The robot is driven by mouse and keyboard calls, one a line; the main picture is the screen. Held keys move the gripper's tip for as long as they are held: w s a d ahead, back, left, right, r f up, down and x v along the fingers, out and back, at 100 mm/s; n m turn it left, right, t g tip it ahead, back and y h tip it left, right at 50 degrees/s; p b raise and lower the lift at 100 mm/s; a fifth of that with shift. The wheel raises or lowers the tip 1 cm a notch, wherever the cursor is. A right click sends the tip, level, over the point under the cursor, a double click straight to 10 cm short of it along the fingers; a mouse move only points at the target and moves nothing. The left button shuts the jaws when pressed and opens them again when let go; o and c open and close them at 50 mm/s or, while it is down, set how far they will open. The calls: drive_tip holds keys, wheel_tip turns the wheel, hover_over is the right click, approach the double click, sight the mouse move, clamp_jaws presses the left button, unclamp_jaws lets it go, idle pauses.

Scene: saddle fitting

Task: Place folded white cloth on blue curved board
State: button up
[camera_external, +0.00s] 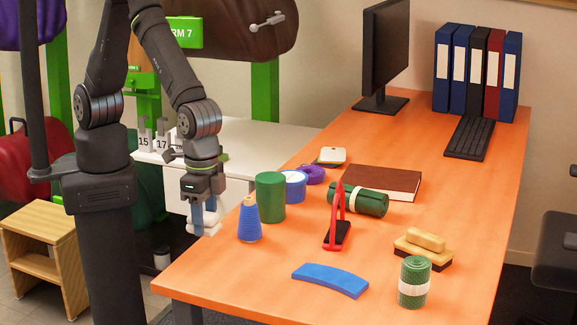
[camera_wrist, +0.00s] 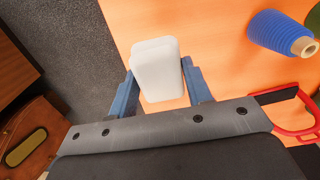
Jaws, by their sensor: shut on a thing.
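My gripper (camera_external: 203,210) is at the left edge of the orange table, pointing down. Its blue fingers are shut on the folded white cloth (camera_external: 204,222). In the wrist view the white cloth (camera_wrist: 157,70) sits between the two fingers of my gripper (camera_wrist: 162,88), over the table edge. The blue curved board (camera_external: 330,280) lies flat on the front part of the table, to the right of my gripper and apart from it. Its top is bare. The board does not show in the wrist view.
A blue thread cone (camera_external: 249,222) and a green cylinder (camera_external: 270,197) stand just right of my gripper. A red-framed item (camera_external: 338,228) stands behind the board. Table (camera_external: 240,285) left of the board is clear.

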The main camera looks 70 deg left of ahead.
drive_tip(key=shift+s+d+r, duration=0.15)
drive_tip(key=shift+s+r, duration=0.1)
drive_tip(key=shift+s, duration=0.05)
drive_tip(key=w+d+r, duration=0.2)
drive_tip(key=w+d, duration=0.5)
drive_tip(key=d, duration=0.2)
hover_over(305, 274)
drive_tip(key=s, duration=0.1)
wheel_tip(305, 274, down, 6)
drive_tip(key=shift+f, duration=0.25)
drive_tip(key=shift+w+f, duration=0.3)
drive_tip(key=shift+w, duration=0.2)
drive_tip(key=shift+f, duration=2)
drive_tip(key=shift+f, duration=0.1)
drive_tip(key=o, duration=1)
